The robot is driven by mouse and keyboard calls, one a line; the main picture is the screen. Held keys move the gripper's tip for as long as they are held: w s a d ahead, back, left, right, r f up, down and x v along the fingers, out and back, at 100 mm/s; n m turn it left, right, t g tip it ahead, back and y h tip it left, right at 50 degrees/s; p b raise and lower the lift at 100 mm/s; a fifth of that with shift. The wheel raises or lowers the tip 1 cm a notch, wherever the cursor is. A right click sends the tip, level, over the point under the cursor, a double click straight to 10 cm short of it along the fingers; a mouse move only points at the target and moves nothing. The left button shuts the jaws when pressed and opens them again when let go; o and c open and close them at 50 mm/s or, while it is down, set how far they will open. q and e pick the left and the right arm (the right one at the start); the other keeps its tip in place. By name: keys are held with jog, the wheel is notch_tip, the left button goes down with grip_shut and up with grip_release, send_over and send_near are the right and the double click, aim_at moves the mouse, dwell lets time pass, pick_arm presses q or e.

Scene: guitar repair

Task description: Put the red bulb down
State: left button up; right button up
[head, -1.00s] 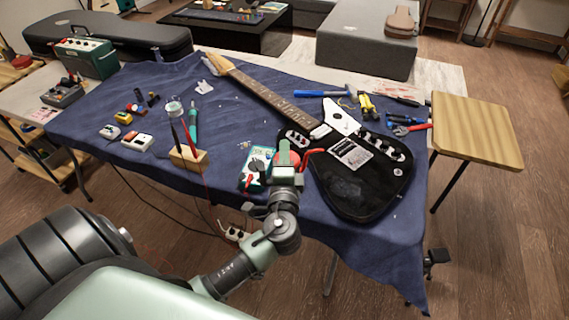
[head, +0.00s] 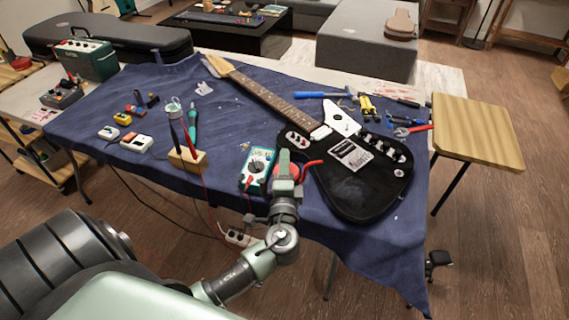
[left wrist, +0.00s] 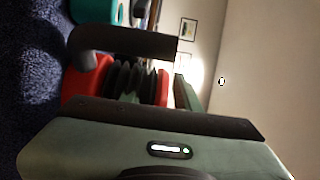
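The red bulb (head: 285,171) is mostly hidden behind my left gripper (head: 284,160) in the head view, at the table's front edge between the multimeter and the guitar. In the left wrist view the bulb (left wrist: 88,82) shows red with black ribbed rings, between the two fingers of my left gripper (left wrist: 150,80). Both fingers look to be against it, so the gripper appears shut on it. It is low near the blue cloth (left wrist: 38,90); whether the bulb touches the cloth is hidden. My right gripper is not in view.
A teal multimeter (head: 257,168) lies just left of the gripper. A wooden block (head: 187,159) with tools stands further left. Bare cloth (head: 235,115) lies behind.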

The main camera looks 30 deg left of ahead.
pick_arm(q)
jog(key=shift+r+p, duration=0.3)
jog(key=shift+p, duration=0.05)
jog(key=b+v, duration=0.1)
jog(key=v, duration=1.1)
jog(key=shift+f+b, duration=0.2)
jog(key=shift+b, duration=0.2)
jog(key=shift+a, duration=0.1)
